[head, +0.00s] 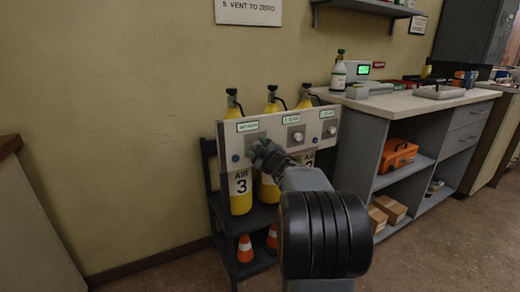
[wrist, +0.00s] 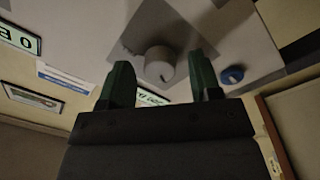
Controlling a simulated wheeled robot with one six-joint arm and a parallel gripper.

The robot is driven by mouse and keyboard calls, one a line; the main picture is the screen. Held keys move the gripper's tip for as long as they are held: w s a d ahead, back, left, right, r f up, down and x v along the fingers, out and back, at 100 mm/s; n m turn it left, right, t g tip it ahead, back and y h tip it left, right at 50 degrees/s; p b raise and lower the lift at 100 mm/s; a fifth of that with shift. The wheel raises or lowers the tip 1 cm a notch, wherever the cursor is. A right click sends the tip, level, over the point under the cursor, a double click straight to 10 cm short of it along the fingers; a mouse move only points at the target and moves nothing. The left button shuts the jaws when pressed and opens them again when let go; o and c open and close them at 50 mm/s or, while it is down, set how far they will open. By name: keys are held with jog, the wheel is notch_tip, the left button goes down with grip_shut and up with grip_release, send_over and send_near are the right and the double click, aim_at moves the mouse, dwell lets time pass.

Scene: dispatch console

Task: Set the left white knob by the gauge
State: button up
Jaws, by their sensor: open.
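A light panel (head: 270,131) is mounted in front of yellow air cylinders, with a green-edged label above each knob position. The left white knob (wrist: 159,64) shows in the wrist view, between and just beyond my fingertips; I cannot tell whether they touch it. In the head view my gripper (head: 262,151) covers that knob. My gripper (wrist: 161,78) is open, one dark green finger on each side of the knob. The middle white knob (head: 297,136) and the right white knob (head: 332,129) are clear of it. I cannot make out a gauge or the knob's setting.
A blue round part (wrist: 232,75) sits on the panel close beside one finger. Yellow cylinders (head: 241,200) stand behind the panel on a dark rack, with orange cones (head: 245,249) below. A counter (head: 400,103) with bottles and equipment stands to the right. The wall at left is bare.

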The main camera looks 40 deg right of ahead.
jog(key=shift+s, duration=0.15)
jog(key=s+a+p, duration=0.2)
jog(key=s+p, duration=0.1)
jog(key=s, duration=1)
jog(key=shift+s+f+p, duration=0.2)
jog(key=shift+f+p, duration=0.1)
jog(key=shift+a, duration=0.1)
